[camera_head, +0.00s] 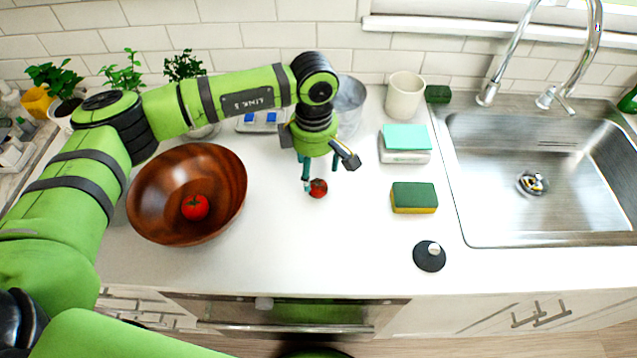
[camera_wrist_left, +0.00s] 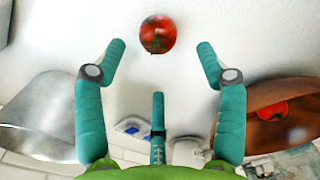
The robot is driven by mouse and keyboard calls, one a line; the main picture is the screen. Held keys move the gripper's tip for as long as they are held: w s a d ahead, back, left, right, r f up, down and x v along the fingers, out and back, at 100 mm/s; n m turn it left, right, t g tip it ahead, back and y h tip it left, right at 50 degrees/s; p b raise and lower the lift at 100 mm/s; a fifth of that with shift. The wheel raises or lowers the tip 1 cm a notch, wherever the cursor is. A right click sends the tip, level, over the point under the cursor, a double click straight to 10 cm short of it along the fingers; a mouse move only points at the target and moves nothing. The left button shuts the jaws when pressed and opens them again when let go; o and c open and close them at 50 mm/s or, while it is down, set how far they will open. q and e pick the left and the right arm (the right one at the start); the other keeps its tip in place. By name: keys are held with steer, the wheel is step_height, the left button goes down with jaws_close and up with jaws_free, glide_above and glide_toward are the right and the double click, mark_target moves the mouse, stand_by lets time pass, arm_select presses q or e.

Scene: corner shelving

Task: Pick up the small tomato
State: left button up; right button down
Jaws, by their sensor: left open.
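A small red tomato (camera_head: 318,188) lies on the white counter, under my left gripper. It also shows in the left wrist view (camera_wrist_left: 157,34), near the top, just beyond the gap between the fingertips and not touching them. My left gripper (camera_head: 321,175) is open and empty, with its teal fingers pointing down close to the tomato. In the left wrist view the fingers (camera_wrist_left: 160,62) are spread wide to either side. A second red tomato (camera_head: 195,207) sits inside a brown wooden bowl (camera_head: 228,168) to the left. My right gripper is not in view.
A metal container (camera_head: 350,103) and a cream cup (camera_head: 404,95) stand behind the gripper. A sponge (camera_head: 414,197), a teal-topped block (camera_head: 405,138) and a black lid (camera_head: 429,256) lie to the right, before the sink (camera_head: 540,210). The counter in front of the tomato is clear.

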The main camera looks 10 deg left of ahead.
mark_target(318, 184)
arm_select(q)
steer(key=f+p, duration=0.2)
steer(key=f, duration=0.2)
steer(key=shift+s+d+f+p, duration=0.2)
steer(key=shift+d+p, duration=0.15)
steer(key=shift+p, duration=0.05)
steer(key=shift+f, duration=0.45)
steer(key=c, duration=1.1)
